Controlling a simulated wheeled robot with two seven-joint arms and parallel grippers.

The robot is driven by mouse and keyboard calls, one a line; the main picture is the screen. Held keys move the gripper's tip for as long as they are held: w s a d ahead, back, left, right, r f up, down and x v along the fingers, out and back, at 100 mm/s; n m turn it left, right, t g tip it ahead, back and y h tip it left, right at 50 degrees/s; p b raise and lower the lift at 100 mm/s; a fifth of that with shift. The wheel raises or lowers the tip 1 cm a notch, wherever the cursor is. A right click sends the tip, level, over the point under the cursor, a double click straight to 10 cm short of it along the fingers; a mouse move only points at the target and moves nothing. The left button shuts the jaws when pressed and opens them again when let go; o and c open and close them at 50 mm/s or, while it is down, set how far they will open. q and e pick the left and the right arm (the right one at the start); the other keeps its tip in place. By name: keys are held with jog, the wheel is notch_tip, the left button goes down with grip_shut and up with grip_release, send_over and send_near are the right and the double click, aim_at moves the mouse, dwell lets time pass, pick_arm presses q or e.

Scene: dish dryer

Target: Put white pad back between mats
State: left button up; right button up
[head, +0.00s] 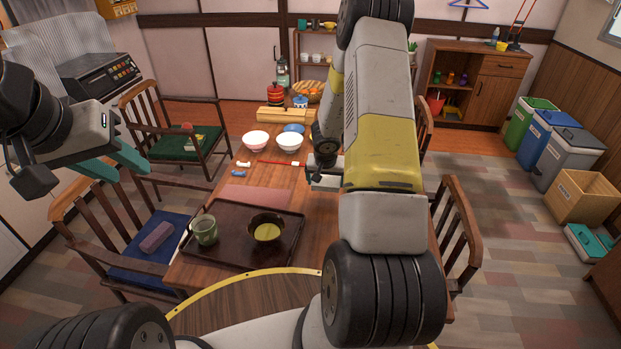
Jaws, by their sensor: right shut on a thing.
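A pinkish mat (255,195) lies on the table behind the dark tray. A second mat cannot be made out; my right arm covers much of the table's right side. My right gripper (324,182) is low over the table, right of the pinkish mat. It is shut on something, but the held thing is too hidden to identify. My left gripper (118,170) has teal fingers spread apart, empty, left of the table above the chairs.
The dark tray (190,246) holds a green cup (204,230) and a dark bowl (266,229). Two bowls (256,141), red chopsticks (278,163) and a wooden box (283,115) stand farther back. Chairs (182,140) flank the table (225,184).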

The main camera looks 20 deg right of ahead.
aim_at(325, 199)
jog(key=shift+f, duration=3.25)
jog(key=shift+f, duration=0.1)
jog(key=o, duration=1.1)
jog(key=shift+c, duration=0.2)
